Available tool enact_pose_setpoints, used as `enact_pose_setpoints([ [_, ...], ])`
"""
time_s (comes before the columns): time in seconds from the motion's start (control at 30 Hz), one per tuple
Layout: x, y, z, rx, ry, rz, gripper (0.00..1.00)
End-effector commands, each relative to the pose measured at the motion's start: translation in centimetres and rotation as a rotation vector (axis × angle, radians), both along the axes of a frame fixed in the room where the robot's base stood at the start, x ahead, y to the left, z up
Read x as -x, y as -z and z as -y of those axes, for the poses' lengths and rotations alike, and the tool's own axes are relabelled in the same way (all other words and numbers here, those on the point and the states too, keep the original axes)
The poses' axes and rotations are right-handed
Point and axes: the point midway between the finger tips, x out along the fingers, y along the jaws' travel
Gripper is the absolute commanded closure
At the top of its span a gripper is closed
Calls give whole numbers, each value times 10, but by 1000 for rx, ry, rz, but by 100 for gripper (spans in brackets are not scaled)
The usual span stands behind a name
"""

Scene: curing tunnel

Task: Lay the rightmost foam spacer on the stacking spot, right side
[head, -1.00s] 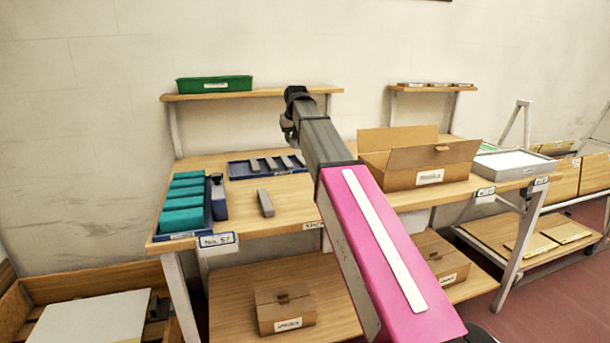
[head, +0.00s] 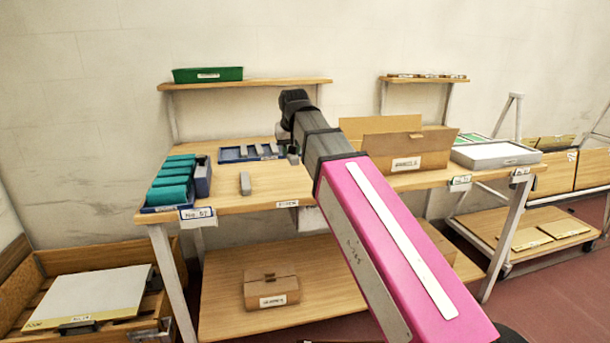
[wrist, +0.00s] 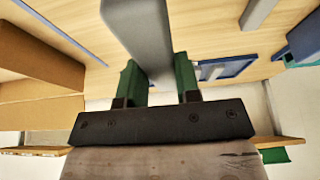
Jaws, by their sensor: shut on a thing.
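A long grey foam spacer (wrist: 142,35) is between the green fingers of my gripper (wrist: 158,82) in the wrist view. My gripper is shut on it. In the head view my gripper is small and mostly hidden by my arm, near the right end of a shallow blue tray (head: 226,157). More grey spacers (head: 250,151) lie in this tray. Another grey spacer (head: 245,184) lies alone on the bench top in front of the tray; it also shows at the top of the wrist view (wrist: 257,12). I cannot make out a marked stacking spot.
An open cardboard box (head: 405,152) and a grey tray (head: 495,154) stand to the right. A shelf with a green bin (head: 208,75) is above. Bare bench top (head: 275,187) lies around the lone spacer.

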Motion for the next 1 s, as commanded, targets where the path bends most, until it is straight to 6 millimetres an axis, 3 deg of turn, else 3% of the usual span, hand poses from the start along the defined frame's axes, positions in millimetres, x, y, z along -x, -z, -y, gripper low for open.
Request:
enact_pose_setpoints([
  [0.2, -25, 28, 39, 1, 3, -3, 91],
  [0.43, -46, 50, 70, 0, 2, -1, 91],
  [0.7, -51, 61, 78, 0, 0, -1, 91],
  [1.0, -51, 95, 78, 0, 0, -1, 91],
])
